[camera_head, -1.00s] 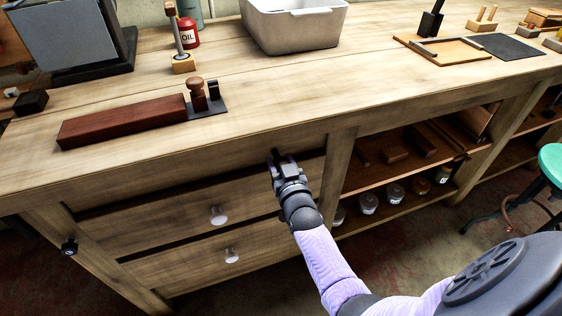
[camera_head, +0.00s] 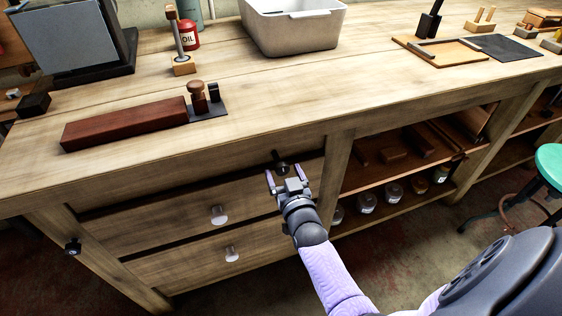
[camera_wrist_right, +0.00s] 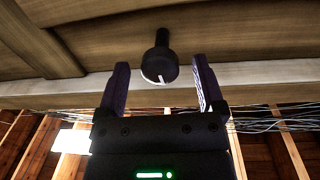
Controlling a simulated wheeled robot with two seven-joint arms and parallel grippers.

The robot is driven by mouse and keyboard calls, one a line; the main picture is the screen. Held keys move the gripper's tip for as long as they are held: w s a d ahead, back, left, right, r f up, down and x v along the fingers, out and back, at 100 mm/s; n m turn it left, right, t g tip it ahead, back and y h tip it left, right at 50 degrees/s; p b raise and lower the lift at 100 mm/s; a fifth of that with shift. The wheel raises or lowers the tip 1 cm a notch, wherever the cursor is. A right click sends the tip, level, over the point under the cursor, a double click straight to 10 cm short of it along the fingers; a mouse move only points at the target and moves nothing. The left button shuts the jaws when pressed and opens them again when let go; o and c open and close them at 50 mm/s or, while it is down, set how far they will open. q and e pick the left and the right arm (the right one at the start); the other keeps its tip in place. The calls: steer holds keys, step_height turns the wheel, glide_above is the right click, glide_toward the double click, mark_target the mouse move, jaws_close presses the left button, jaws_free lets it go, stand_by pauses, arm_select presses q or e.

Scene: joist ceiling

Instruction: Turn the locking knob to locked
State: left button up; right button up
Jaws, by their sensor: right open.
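The locking knob (camera_head: 281,167) is a small dark round knob on the bench front, above the upper drawer and left of the open shelf. In the right wrist view the knob (camera_wrist_right: 159,65) is a black cylinder on a thin stem, with a short white line at the lower part of its face. My right gripper (camera_head: 287,175) is open and empty just in front of the knob. In the wrist view the knob appears between its two spread fingertips, with visible space on both sides. My left gripper is not in view.
Two drawers with white knobs (camera_head: 218,215) lie below and left. A shelf (camera_head: 405,160) with wood blocks and jars is to the right. A plane-like wooden tool (camera_head: 125,125) and a white tub (camera_head: 295,30) stand on the bench. A green stool (camera_head: 550,163) is far right.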

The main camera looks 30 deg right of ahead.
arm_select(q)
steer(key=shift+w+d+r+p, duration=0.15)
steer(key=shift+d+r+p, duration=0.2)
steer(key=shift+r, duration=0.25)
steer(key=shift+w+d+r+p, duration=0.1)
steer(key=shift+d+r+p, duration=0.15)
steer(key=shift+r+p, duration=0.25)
arm_select(e)
steer(key=v, duration=0.6)
steer(key=shift+s, duration=0.3)
steer(key=shift+a, duration=0.15)
steer(key=s+a+f+n+g+y+p, duration=0.25)
steer(key=s+a+f+g+p, duration=0.2)
steer(key=s, duration=0.25)
steer(key=s+a+f+n+g+y+p, duration=0.2)
steer(key=s+a+f+g+y+p, duration=0.1)
steer(key=s+f+g+p, duration=0.4)
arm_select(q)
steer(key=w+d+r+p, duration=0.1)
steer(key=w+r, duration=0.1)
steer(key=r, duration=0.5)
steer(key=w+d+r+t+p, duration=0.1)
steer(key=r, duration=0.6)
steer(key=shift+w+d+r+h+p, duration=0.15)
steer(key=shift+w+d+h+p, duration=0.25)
arm_select(e)
steer(key=s+f+n+g, duration=0.1)
steer(key=s+g, duration=0.4)
steer(key=s, duration=1.6)
steer(key=shift+n, duration=0.45)
